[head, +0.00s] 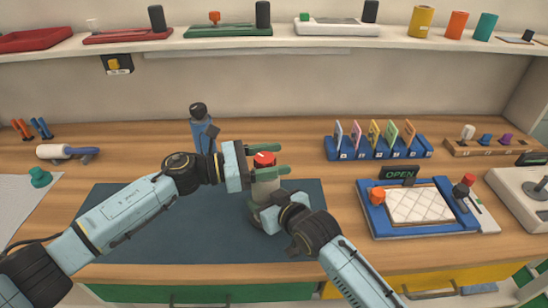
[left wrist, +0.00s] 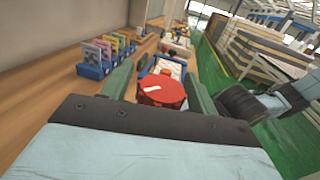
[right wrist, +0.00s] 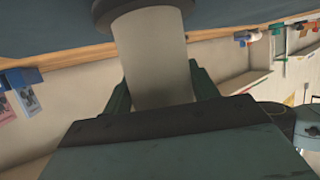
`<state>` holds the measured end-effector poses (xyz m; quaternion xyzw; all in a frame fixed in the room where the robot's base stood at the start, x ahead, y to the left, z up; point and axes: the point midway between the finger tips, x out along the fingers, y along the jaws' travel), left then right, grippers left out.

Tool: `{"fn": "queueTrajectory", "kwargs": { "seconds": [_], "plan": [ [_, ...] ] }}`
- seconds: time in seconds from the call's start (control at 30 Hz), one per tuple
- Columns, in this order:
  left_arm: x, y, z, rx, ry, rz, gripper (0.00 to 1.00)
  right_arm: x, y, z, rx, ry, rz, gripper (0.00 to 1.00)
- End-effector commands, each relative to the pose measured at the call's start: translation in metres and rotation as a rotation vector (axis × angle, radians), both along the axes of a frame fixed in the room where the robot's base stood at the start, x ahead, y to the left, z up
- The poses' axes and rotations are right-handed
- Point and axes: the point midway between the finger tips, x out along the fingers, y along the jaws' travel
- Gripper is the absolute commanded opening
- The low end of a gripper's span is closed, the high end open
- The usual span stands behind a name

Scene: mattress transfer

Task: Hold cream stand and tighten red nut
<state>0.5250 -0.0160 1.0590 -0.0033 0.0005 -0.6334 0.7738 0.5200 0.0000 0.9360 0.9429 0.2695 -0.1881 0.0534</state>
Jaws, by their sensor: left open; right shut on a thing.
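The cream stand (head: 264,186) stands upright on the dark blue mat (head: 150,236); in the right wrist view its pale column (right wrist: 152,58) runs between my right fingers. My right gripper (right wrist: 160,88) is shut on the column, low on the stand. The red nut (head: 264,158) sits at the top of the stand and bears a white mark. In the left wrist view the red nut (left wrist: 162,90) lies between my left fingers. My left gripper (head: 270,160) is open, with one green finger on each side of the nut. Contact with the nut cannot be told.
A blue bottle-like object (head: 202,136) stands behind the left arm. A blue rack with coloured cards (head: 378,148) and a blue-framed tray (head: 376,222) with an OPEN sign lie to the right. A teal knob (head: 40,178) lies at left.

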Motion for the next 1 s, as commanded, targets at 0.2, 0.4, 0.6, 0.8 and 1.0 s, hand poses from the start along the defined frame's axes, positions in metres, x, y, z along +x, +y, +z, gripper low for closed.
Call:
{"fn": "queueTrajectory", "kwargs": {
  "seconds": [0.2,0.4,0.6,0.8,1.0],
  "plan": [
    [-0.007,0.04,-0.001,0.003,0.002,0.005,0.59,0.001,0.001,0.004,0.005,-0.008,0.0,0.04],
    [-0.015,0.081,-0.001,0.002,0.001,0.005,0.59,0.001,0.001,0.004,0.005,-0.008,0.0,0.04],
    [-0.021,0.107,-0.001,0.002,0.0,0.002,0.59,0.001,0.001,0.004,0.005,-0.008,0.0,0.04],
    [-0.022,0.113,0.0,0.001,0.0,0.002,0.59,0.001,0.001,0.004,0.005,-0.008,0.0,0.04],
    [-0.022,0.113,0.0,0.001,0.0,0.002,0.59,0.001,0.001,0.004,0.005,-0.008,0.0,0.04]
  ]
}}
